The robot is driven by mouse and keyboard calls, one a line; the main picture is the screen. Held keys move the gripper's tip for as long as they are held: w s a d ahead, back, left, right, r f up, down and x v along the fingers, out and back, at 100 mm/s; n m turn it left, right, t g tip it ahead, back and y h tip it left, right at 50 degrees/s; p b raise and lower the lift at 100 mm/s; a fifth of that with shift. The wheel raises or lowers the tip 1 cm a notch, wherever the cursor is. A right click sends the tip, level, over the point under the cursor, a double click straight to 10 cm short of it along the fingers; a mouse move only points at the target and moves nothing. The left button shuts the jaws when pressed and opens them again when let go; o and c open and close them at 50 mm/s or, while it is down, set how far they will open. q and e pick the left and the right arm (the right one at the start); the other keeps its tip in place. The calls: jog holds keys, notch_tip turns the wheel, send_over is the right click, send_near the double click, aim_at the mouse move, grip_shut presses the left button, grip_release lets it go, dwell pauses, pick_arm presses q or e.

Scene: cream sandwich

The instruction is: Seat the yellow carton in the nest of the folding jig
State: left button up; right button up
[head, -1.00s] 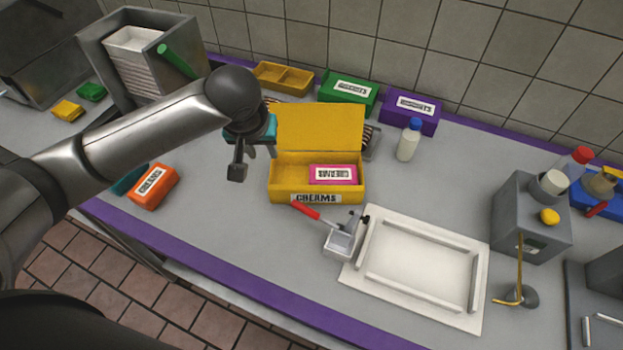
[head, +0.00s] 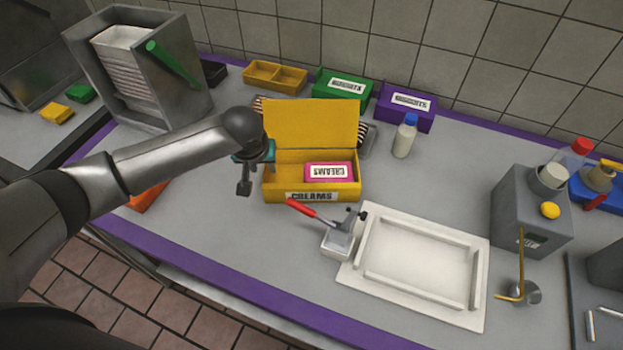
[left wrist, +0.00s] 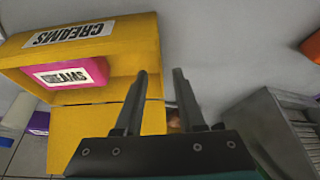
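The yellow carton (head: 280,188), marked CREAMS, stands on the counter with its lid raised and a pink box (head: 316,172) inside. The folding jig (head: 478,300) is a white plate with raised bars around its nest, right of the carton; the nest is empty. My left gripper (head: 246,186) is just left of the carton. In the left wrist view its fingers (left wrist: 160,76) are apart, with the carton's edge (left wrist: 152,60) behind the gap. I cannot tell whether they touch or straddle the wall. My right gripper is not in view.
A blue-capped bottle (head: 404,138), a green box (head: 343,88) and a purple box (head: 407,108) stand behind. A grey dispenser (head: 528,215) is right of the jig.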

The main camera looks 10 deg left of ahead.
pick_arm(q)
jog(key=shift+b+x, duration=0.3)
jog(key=shift+x, duration=1.35)
jog(key=shift+c, duration=0.4)
grip_shut()
